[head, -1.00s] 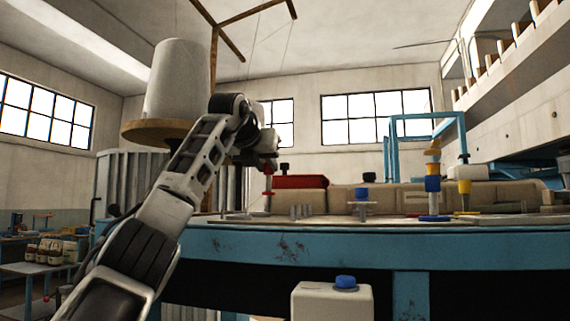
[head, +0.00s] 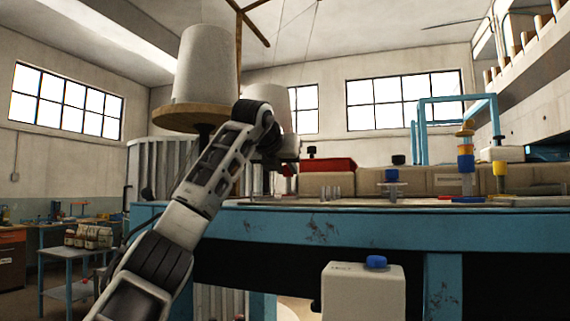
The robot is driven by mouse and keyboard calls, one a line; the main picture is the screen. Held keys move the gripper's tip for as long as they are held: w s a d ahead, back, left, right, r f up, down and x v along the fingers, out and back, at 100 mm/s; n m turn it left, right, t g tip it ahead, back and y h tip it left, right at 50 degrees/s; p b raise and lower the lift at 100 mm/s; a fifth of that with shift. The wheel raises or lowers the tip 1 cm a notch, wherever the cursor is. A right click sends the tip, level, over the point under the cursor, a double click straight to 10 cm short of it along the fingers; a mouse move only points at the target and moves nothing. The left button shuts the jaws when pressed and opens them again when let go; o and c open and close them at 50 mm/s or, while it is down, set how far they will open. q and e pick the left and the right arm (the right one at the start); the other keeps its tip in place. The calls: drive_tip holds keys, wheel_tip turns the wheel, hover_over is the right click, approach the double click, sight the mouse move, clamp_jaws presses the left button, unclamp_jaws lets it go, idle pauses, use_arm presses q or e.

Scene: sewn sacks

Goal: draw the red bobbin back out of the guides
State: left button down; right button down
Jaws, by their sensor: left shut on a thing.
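My left gripper (head: 284,160) comes in from the left, over the near left part of the blue machine table (head: 350,222). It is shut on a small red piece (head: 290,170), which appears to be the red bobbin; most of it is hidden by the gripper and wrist. Thin upright rods stand just below the gripper, too small to tell apart. A group of short grey pins (head: 331,192), possibly the guides, stands on the tabletop to the right, apart from the gripper. My right gripper is not in view.
A red block (head: 328,165) and beige sacks (head: 425,180) stand behind the pins. A blue-topped spool (head: 391,177), a coloured stack (head: 465,160) and a yellow spool (head: 500,170) stand further right. A large white cone (head: 206,65) stands behind my arm. A blue-buttoned box (head: 364,290) stands in front.

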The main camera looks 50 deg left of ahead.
use_arm(q)
drive_tip(key=c, duration=1.1)
unclamp_jaws()
drive_tip(key=shift+c, duration=0.2)
drive_tip(key=shift+s, duration=0.1)
drive_tip(key=b+v, duration=0.3)
drive_tip(key=v, duration=1.2)
drive_tip(key=shift+s+d+r, duration=0.2)
drive_tip(key=shift+s+d, duration=0.05)
drive_tip(key=shift+s, duration=0.05)
